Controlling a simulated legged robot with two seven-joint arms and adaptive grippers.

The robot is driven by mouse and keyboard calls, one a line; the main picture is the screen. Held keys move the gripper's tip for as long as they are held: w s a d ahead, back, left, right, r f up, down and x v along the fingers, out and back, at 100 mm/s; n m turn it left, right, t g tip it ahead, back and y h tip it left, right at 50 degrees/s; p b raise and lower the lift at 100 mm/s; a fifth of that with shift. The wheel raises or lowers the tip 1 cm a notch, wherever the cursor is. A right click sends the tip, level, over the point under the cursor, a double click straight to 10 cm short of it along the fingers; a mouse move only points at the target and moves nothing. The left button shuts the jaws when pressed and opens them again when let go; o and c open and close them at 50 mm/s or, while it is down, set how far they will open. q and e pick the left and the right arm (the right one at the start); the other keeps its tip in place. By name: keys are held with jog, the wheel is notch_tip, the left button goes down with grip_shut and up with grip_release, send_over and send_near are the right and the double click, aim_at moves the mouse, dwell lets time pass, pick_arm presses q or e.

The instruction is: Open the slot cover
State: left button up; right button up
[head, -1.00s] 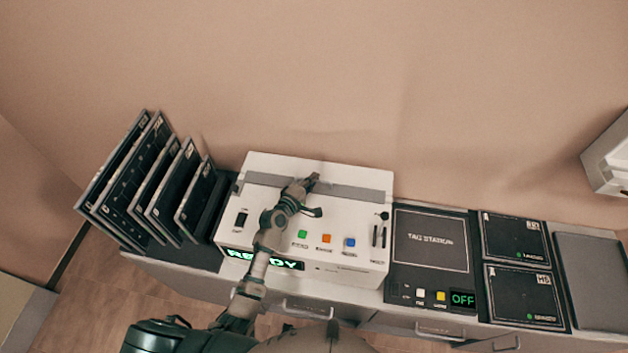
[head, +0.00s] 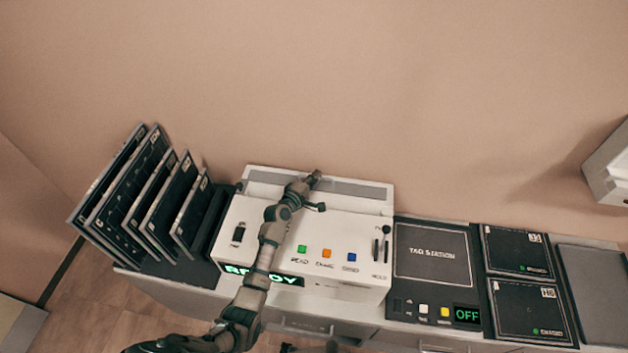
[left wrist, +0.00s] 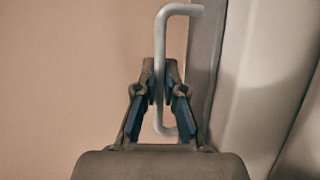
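The white scanner machine (head: 330,268) stands on the counter, its display lit green with "READY", partly behind my arm. The slot cover is on its top back part, where a grey strip (head: 355,187) runs along the white housing. I cannot tell how far the cover is open. My left gripper (head: 314,181) is at this strip. In the left wrist view its two fingers (left wrist: 160,85) are closed around the upright bar of a grey U-shaped handle (left wrist: 180,10), beside a pale grey panel. My right gripper is not in view.
Several dark plates (head: 145,195) stand in a rack left of the machine. Right of it are a tag station (head: 432,255) reading "OFF", two dark plates (head: 528,308) and a grey tray (head: 594,285). A white box (head: 610,170) is on the right wall.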

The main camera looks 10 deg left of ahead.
pick_arm(q)
jog(key=shift+o, duration=0.8)
jog(key=shift+d+f, duration=0.2)
jog(key=shift+f, duration=0.05)
jog(key=shift+w, duration=0.1)
jog(key=v, duration=1.2)
jog(key=shift+r, duration=0.1)
jog(key=shift+d, duration=0.1)
